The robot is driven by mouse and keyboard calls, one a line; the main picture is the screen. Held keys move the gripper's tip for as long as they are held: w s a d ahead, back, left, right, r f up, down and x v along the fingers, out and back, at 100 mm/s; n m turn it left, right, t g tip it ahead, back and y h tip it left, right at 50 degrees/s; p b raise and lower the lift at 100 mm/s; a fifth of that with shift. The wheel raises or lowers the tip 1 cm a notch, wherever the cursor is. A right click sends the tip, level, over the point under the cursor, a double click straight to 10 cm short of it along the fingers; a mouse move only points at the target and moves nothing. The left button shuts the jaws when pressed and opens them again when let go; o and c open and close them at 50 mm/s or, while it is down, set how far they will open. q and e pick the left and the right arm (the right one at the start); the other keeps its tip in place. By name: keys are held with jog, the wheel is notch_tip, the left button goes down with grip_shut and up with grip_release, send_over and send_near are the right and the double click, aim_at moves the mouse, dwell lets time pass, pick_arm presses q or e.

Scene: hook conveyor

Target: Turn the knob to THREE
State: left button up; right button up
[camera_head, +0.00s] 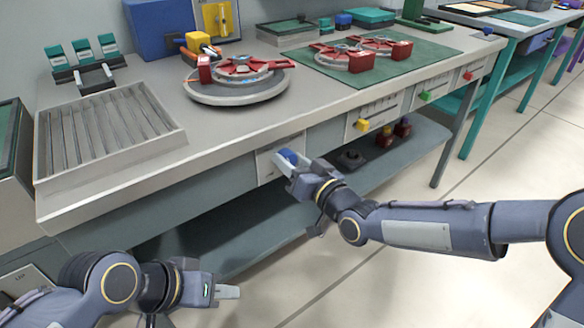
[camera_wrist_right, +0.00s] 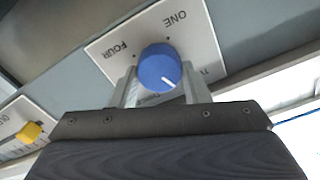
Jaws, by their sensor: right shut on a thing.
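The blue knob (camera_wrist_right: 159,68) sits on a white dial plate (camera_wrist_right: 196,32) on the front of the workbench; the knob also shows in the head view (camera_head: 288,156). The plate reads ONE at upper right and FOUR at left in the wrist view; another label at right is partly hidden by a finger. The knob's white pointer line slants to the lower right, towards my gripper. My right gripper (camera_wrist_right: 160,88) is shut on the knob, a finger on each side. My left gripper (camera_head: 232,292) is low at the left, away from the bench; its finger gap is not clear.
Slider panels with a yellow knob (camera_head: 362,125), a green knob (camera_head: 425,96) and a red knob (camera_head: 468,76) lie further right along the bench front. A lower shelf (camera_head: 270,215) runs beneath. A round turntable (camera_head: 235,94) stands on top. The floor at right is clear.

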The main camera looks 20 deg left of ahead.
jog(key=m+b, duration=0.1)
jog(key=m, duration=0.1)
jog(key=m+b, duration=0.1)
jog(key=m, duration=0.1)
jog(key=m+b, duration=0.1)
jog(key=m, duration=0.1)
jog(key=shift+w+d+f, duration=0.1)
jog(key=shift+f, duration=0.15)
jog(key=m+b, duration=0.2)
jog(key=m, duration=0.2)
jog(key=shift+f+m, duration=0.1)
jog(key=shift+m, duration=0.3)
jog(key=shift+m+b, duration=0.5)
jog(key=shift+m, duration=0.6)
jog(key=o, duration=1)
jog(key=shift+p+v, duration=0.55)
jog(key=shift+v, duration=3.35)
